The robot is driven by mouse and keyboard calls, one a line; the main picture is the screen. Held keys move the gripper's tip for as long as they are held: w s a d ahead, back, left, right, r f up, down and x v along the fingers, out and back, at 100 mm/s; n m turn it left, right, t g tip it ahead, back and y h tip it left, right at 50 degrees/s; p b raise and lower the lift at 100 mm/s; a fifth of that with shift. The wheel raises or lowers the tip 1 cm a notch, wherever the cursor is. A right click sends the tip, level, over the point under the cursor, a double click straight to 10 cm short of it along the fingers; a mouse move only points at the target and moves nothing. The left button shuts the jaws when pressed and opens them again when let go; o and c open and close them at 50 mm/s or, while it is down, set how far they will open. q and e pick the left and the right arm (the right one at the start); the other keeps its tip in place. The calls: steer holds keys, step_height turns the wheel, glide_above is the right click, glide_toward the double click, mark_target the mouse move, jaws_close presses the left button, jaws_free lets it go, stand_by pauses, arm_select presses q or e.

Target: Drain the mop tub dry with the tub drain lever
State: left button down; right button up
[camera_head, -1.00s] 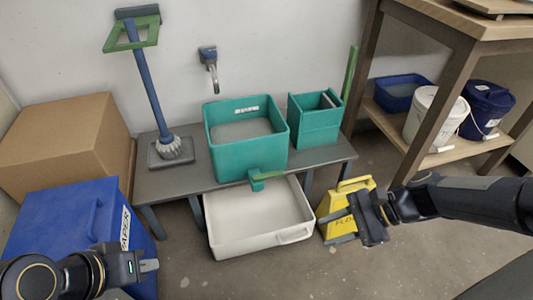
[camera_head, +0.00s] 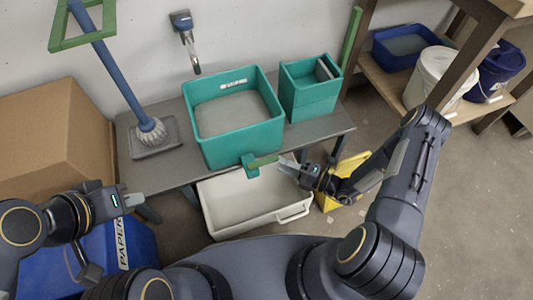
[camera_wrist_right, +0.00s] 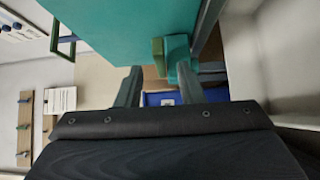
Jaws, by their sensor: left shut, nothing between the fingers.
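The teal mop tub (camera_head: 243,147) stands on a grey bench, with a flat grey surface inside that looks like water. Its drain block (camera_head: 249,166) is low on the front wall, and the green tub drain lever (camera_head: 265,160) points right from it. My right gripper (camera_head: 286,168) is just right of the lever's end. In the right wrist view, its fingers (camera_wrist_right: 160,86) are apart with nothing clearly between them; the lever (camera_wrist_right: 158,56) and the tub wall (camera_wrist_right: 130,28) are ahead. My left gripper (camera_head: 133,199) is shut and empty at the lower left.
A white basin (camera_head: 225,228) sits below the drain, with a yellow floor sign (camera_head: 328,203) beside it. A teal wringer box (camera_head: 307,98) and a mop (camera_head: 115,75) stand on the bench (camera_head: 187,164). Shelves with buckets (camera_head: 433,77) are at right; a cardboard box (camera_head: 45,135) is at left.

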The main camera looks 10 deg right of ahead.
mark_target(268, 159)
steer(key=b+x, duration=0.1)
steer(key=x, duration=0.5)
steer(key=shift+w+a, duration=0.1)
steer(key=shift+a, duration=0.15)
jaws_close()
